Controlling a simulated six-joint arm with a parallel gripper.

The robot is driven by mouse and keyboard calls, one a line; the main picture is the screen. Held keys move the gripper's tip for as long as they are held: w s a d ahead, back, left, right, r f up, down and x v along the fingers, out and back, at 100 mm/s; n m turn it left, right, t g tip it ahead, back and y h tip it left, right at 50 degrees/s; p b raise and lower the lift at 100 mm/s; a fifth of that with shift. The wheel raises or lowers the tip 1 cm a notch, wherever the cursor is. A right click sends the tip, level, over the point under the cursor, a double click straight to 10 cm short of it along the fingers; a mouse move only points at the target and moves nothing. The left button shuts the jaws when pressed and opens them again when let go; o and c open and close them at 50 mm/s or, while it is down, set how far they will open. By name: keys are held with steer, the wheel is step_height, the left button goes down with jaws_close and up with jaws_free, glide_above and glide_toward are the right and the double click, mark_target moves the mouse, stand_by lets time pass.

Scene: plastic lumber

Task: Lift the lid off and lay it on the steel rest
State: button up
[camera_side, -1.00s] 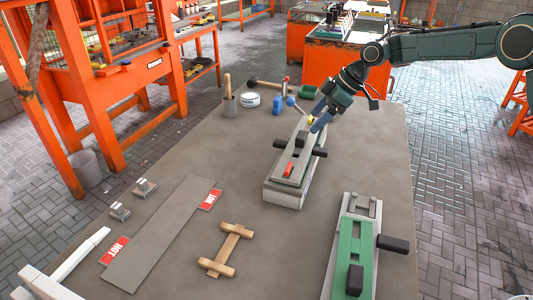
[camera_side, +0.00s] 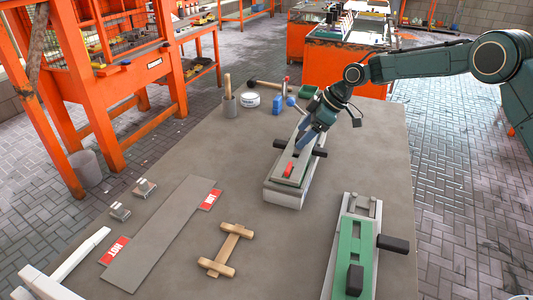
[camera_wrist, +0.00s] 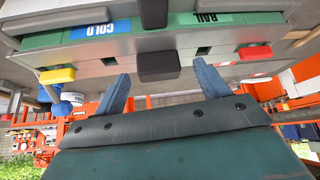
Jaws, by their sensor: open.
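A long mould (camera_side: 284,193) stands on the table with a grey lid (camera_side: 299,165) on top, dark knobs at its sides and a red block on it. My gripper (camera_side: 302,147) is over the lid's far half. In the wrist view the two blue fingers of my gripper (camera_wrist: 161,76) are apart, with a dark block (camera_wrist: 158,66) between and just beyond their tips. Whether they touch it I cannot tell. Blue "COLD" and green "RAIL" labels show there too. A flat grey steel plate (camera_side: 160,232) with red HOT labels at its ends, seemingly the rest, lies bare on the left.
A second mould with a green top (camera_side: 351,250) stands front right.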

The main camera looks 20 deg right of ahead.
stand_by(0.4)
steer(key=c, duration=1.6)
step_height(320, 180, up, 10)
steer(key=shift+a, duration=0.1)
steer(key=s+a+f, duration=0.2)
steer(key=a, duration=1.1)
steer(key=s+a+f, duration=0.3)
steer(key=a, duration=0.9)
steer(key=s+a+f, duration=0.2)
steer(key=a+f, duration=0.1)
steer(key=a, duration=1)
steer(key=shift+s+a+f, duration=0.2)
steer(key=shift+a+f, duration=0.05)
steer(key=shift+a, duration=0.05)
